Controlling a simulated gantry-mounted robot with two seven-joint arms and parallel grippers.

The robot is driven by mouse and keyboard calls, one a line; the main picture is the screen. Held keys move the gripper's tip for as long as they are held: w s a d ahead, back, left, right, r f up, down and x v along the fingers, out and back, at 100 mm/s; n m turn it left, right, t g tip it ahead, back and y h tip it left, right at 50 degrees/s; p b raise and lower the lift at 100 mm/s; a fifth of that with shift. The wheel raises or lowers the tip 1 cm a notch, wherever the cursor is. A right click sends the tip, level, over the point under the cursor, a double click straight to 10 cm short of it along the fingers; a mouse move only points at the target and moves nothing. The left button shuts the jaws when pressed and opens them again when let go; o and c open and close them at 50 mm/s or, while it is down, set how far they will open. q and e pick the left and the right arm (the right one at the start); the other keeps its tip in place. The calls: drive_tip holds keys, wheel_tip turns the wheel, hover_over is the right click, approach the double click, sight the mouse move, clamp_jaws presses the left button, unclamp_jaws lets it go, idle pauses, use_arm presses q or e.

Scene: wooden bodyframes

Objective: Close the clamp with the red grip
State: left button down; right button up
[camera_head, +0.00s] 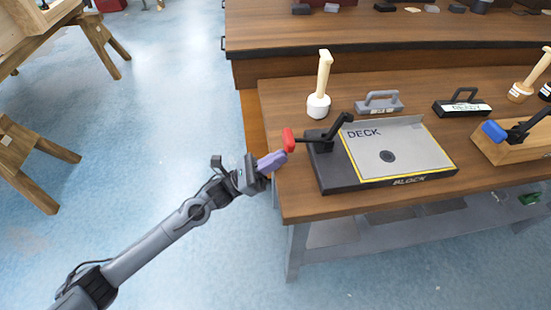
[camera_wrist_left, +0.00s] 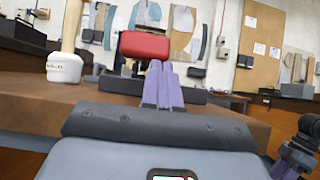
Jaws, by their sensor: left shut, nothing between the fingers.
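The clamp (camera_head: 322,142) is black and sits at the left edge of the black DECK board. Its lever reaches out to the left, beyond the board, and ends in the red grip (camera_head: 289,139). Its other arm (camera_head: 341,125) slants up to the right, raised above the board. My left gripper (camera_head: 271,161) has purple fingers, shut with nothing between them, just below and left of the red grip. In the left wrist view the red grip (camera_wrist_left: 145,45) shows right at the fingertips (camera_wrist_left: 160,68); I cannot tell whether they touch. Part of what looks like my right gripper (camera_wrist_left: 284,170) shows at the lower right.
The board (camera_head: 400,182) lies on a wooden table (camera_head: 300,208). A white-headed mallet (camera_head: 318,105) stands behind the clamp. A grey handled block (camera_head: 379,103) and a black one (camera_head: 461,104) stand behind the board. A blue-gripped clamp (camera_head: 493,131) is at right.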

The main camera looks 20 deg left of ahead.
sight(289, 141)
use_arm(q)
drive_tip(key=shift+s+a+r+g+y+p, duration=0.15)
drive_tip(key=shift+r+g+y+p, duration=0.35)
drive_tip(key=shift+r+p, duration=0.6)
drive_tip(key=r+g+y+p, duration=0.1)
drive_tip(key=r+y+p, duration=0.1)
drive_tip(key=r+p, duration=0.1)
drive_tip(key=w+d+r+g+y+p, duration=0.1)
drive_tip(key=r+y+p, duration=0.1)
drive_tip(key=p, duration=0.3)
drive_tip(key=d+r+g+y+p, duration=0.1)
drive_tip(key=r+g+y+p, duration=0.1)
drive_tip(key=r+y+p, duration=0.1)
drive_tip(key=shift+w+d+r+p, duration=0.15)
drive_tip(key=shift+w+r+p, duration=0.2)
drive_tip(key=shift+p, duration=0.35)
drive_tip(key=shift+w+d+r, duration=0.15)
drive_tip(key=shift+d+r, duration=0.05)
drive_tip(key=shift+r, duration=0.1)
drive_tip(key=shift+w+d+r+b, duration=0.25)
drive_tip(key=shift+w+d+r, duration=0.15)
drive_tip(key=shift+d+r, duration=0.25)
drive_tip(key=shift+w+d+r+b, duration=0.25)
drive_tip(key=shift+w+d+r, duration=0.1)
drive_tip(key=shift+d+r, duration=0.25)
drive_tip(key=shift+w+d, duration=0.1)
drive_tip(key=shift+d, duration=0.05)
drive_tip(key=shift+r, duration=0.15)
